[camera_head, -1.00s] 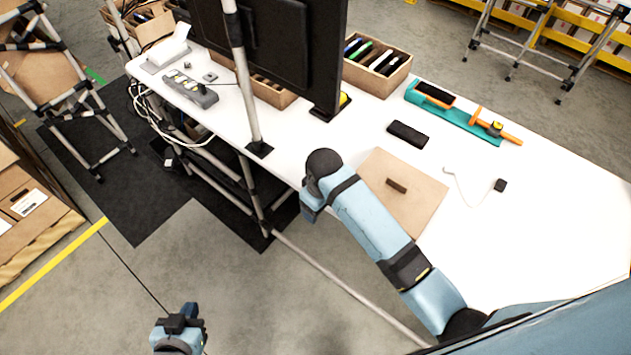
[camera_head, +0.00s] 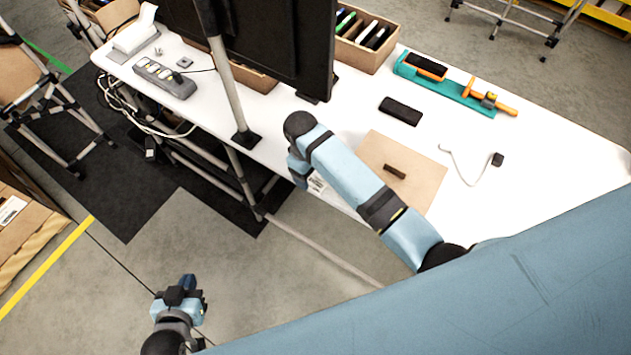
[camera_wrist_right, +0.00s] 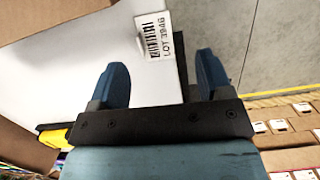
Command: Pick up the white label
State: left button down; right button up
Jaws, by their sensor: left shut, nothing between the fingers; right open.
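The white label (camera_wrist_right: 155,36), printed with a barcode and "LOT 394B", lies at the edge of the white table in the right wrist view. In the head view a small part of it (camera_head: 316,183) shows beside my right forearm. My right gripper (camera_wrist_right: 162,80) is open, with the label ahead of its two blue fingers and nothing between them. In the head view my right fingers are hidden by the arm. My left gripper (camera_head: 184,290) is shut and empty, low over the floor, far from the table.
The white table (camera_head: 560,165) holds a brown board (camera_head: 425,172), a black case (camera_head: 401,110), a teal tray (camera_head: 450,88) and a box of several items (camera_head: 365,48). A monitor (camera_head: 270,45) and a metal pole (camera_head: 228,85) stand left of my right arm.

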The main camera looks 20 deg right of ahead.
aim_at(316, 185)
jog(key=f, duration=0.2)
jog(key=d+f, duration=0.1)
jog(key=f, duration=0.1)
jog(key=shift+s+f+p, duration=0.1)
jog(key=shift+f+p, duration=0.15)
jog(key=shift+p, duration=0.15)
jog(key=c, duration=1)
